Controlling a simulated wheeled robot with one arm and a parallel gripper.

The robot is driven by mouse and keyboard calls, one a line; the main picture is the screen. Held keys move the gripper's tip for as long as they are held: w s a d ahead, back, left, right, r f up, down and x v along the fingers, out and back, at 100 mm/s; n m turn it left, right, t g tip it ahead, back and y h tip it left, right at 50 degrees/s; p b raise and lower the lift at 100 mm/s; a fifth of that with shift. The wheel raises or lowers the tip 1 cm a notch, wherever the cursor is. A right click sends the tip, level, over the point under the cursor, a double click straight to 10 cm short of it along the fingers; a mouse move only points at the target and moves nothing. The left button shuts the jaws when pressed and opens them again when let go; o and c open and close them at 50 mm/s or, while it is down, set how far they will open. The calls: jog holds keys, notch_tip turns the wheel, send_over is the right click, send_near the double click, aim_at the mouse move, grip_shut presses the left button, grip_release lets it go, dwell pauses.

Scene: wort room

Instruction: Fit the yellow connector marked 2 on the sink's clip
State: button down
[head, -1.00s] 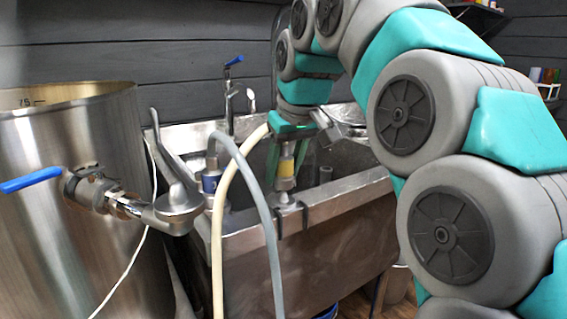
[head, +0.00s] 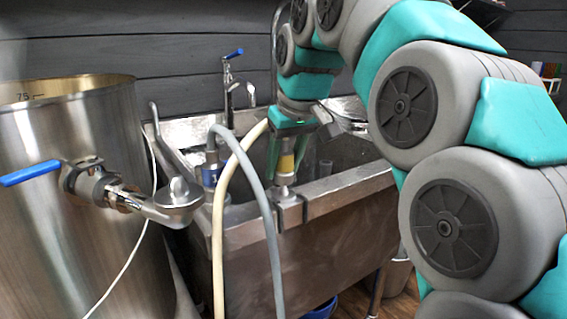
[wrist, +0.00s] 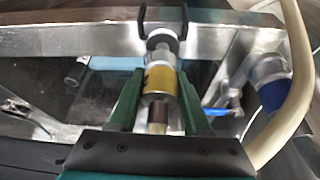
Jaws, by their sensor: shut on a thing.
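My gripper (wrist: 160,108) is shut on the yellow-banded connector (wrist: 159,80), which also shows below the gripper in the head view (head: 286,163). The connector is roughly upright, and its number is not readable. Its metal lower end is at the sink's dark clip (head: 290,208) on the front rim. The steel sink (head: 345,190) extends behind and to both sides.
A blue-banded connector (head: 211,175) with a grey hose (head: 268,215) stands at the sink's left. A cream hose (head: 219,230) loops in front of the sink. A steel kettle (head: 60,230) with a blue-handled valve (head: 30,173) stands at left. A blue-handled tap (head: 229,90) rises behind.

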jog(key=shift+f+b, duration=0.65)
jog(key=shift+f, duration=0.6)
jog(key=shift+c, duration=1.4)
grip_release()
